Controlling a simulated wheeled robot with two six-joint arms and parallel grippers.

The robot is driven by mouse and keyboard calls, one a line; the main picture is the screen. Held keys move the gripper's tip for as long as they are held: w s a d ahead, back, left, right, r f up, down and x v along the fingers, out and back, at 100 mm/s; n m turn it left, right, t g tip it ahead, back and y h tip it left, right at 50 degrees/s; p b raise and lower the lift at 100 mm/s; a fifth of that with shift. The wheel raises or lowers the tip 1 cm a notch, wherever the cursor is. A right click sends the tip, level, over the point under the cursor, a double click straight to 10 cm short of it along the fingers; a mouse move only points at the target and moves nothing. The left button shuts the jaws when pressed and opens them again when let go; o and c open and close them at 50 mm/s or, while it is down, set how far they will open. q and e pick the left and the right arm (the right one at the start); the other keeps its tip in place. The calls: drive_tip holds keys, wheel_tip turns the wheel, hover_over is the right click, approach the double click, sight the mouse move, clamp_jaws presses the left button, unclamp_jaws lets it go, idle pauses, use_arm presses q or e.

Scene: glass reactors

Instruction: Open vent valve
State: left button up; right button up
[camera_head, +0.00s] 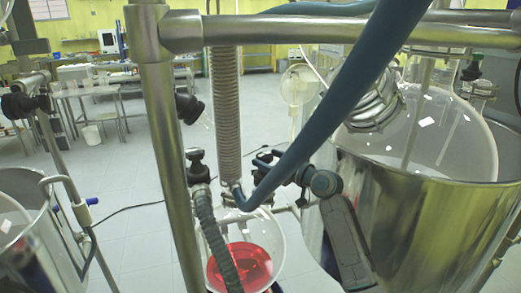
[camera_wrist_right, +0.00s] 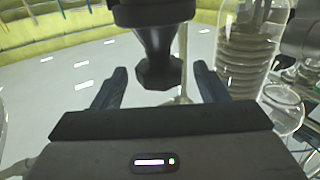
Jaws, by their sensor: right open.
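A dark faceted knob (camera_wrist_right: 157,62), which looks like the vent valve's handle, hangs from a black fitting at the top middle of the right wrist view. My right gripper (camera_wrist_right: 159,88) is open, with one blue-grey finger on each side of the knob. Gaps show between the knob and both fingers, so it is not gripped. In the head view my right gripper (camera_head: 275,165) is small and partly hidden behind the thick blue hose. I cannot clearly separate the knob from the gripper there. My left gripper is not in view.
A round flask with red liquid (camera_head: 240,268) sits below the gripper. A large steel vessel (camera_head: 425,225) stands at the right. A steel frame post (camera_head: 168,130) and the blue hose (camera_head: 335,100) cross in front. A coiled glass condenser (camera_wrist_right: 248,50) stands right of the knob.

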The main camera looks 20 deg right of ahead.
sight(262, 153)
drive_tip(key=p+x, duration=0.1)
drive_tip(key=x, duration=0.2)
drive_tip(key=shift+w+a+r, duration=0.1)
drive_tip(key=shift+w, duration=0.05)
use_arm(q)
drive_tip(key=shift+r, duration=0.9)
use_arm(e)
drive_tip(key=shift+w+a, duration=0.1)
drive_tip(key=shift+w, duration=0.1)
